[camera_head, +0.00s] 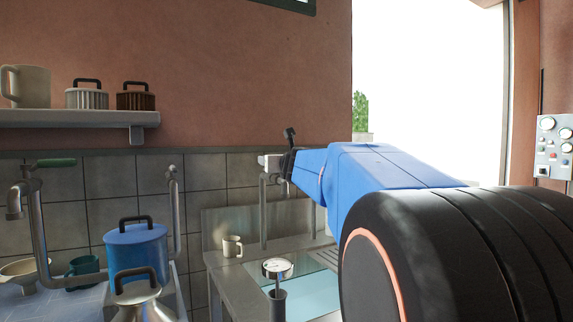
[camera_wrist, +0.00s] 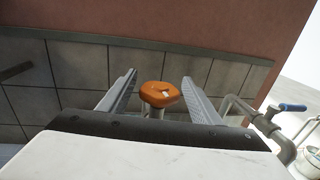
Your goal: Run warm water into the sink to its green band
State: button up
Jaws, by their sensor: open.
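In the head view, my gripper (camera_head: 274,161) is at the end of my blue arm, high over the back of a grey metal sink unit (camera_head: 232,275). A pale blue-green area (camera_head: 312,292) shows in its basin, and I cannot tell whether it is water. No green band can be made out. Upright pipes (camera_head: 263,215) stand at the back, below my gripper. In the wrist view, an orange tap handle (camera_wrist: 159,94) lies between the open fingers of my gripper (camera_wrist: 158,80), with no clear contact. A blue lever handle (camera_wrist: 292,107) sits on a pipe to the right.
A round dial gauge (camera_head: 277,267) stands in front of the basin. A cream mug (camera_head: 232,246) stands on the unit's left side. Further left are a blue lidded pot (camera_head: 136,252) and a green-handled tap (camera_head: 55,162). A tiled wall (camera_head: 165,190) closes the back.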

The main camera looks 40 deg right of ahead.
jog(key=v, duration=1.4)
jog(key=shift+s+a, duration=0.2)
jog(key=shift+s, duration=0.15)
jog(key=w+d+n+y, duration=0.4)
jog(key=d+n+y, duration=0.1)
jog(key=y, duration=0.2)
jog(key=s+d+n+y, duration=0.4)
jog(key=d+y, duration=0.1)
jog(key=y, duration=0.1)
jog(key=x, duration=1.7)
jog(key=shift+r, duration=0.25)
jog(key=shift+a, duration=0.15)
jog(key=c, duration=1)
